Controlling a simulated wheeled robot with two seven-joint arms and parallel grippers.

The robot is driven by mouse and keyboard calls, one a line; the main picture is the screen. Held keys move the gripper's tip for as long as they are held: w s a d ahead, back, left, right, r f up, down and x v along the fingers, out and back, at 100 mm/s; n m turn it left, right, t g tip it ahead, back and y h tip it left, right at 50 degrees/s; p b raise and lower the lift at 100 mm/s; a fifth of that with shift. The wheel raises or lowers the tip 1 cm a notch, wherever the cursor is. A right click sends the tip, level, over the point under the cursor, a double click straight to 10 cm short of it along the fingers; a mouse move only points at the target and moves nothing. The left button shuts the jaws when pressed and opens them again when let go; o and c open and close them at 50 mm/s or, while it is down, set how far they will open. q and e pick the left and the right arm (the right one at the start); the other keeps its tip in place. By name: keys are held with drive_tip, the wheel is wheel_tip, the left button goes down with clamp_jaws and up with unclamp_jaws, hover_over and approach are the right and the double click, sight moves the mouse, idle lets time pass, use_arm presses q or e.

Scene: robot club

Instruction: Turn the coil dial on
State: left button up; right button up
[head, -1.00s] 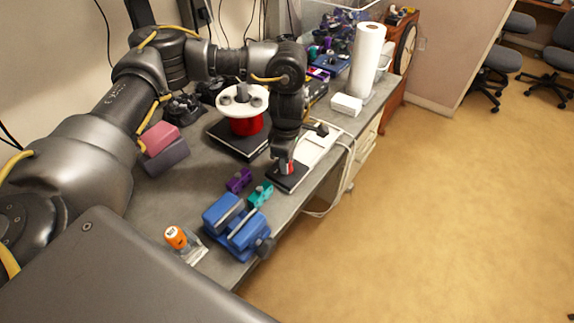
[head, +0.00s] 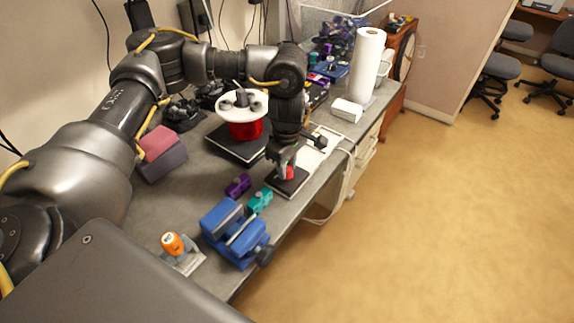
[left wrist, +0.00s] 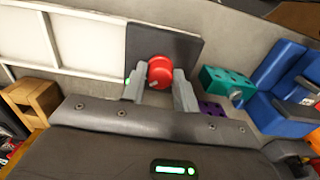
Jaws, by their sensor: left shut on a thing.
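The coil dial (head: 290,173) is a round red knob on a dark square plate (head: 286,187) near the bench's front edge. My left gripper (head: 286,168) points down over it with its fingers on either side. In the left wrist view the red dial (left wrist: 160,71) sits between the two grey fingers of my left gripper (left wrist: 160,82), which is shut on it. I cannot read any mark on the dial. My right gripper is not in view.
A teal block (head: 259,200), a purple block (head: 238,185) and a blue vise (head: 235,232) stand close in front of the plate. A red spool with a white top (head: 241,104) is behind. A white panel (head: 318,146) lies beyond the plate.

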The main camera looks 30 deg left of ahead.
use_arm(q)
drive_tip(key=o, duration=1)
drive_tip(key=shift+c, duration=0.2)
drive_tip(key=shift+r, duration=0.1)
wheel_tip(320, 180, up, 11)
drive_tip(key=b, duration=0.1)
wheel_tip(320, 180, down, 11)
drive_tip(key=shift+f+p, duration=0.1)
drive_tip(key=shift+p, duration=0.4)
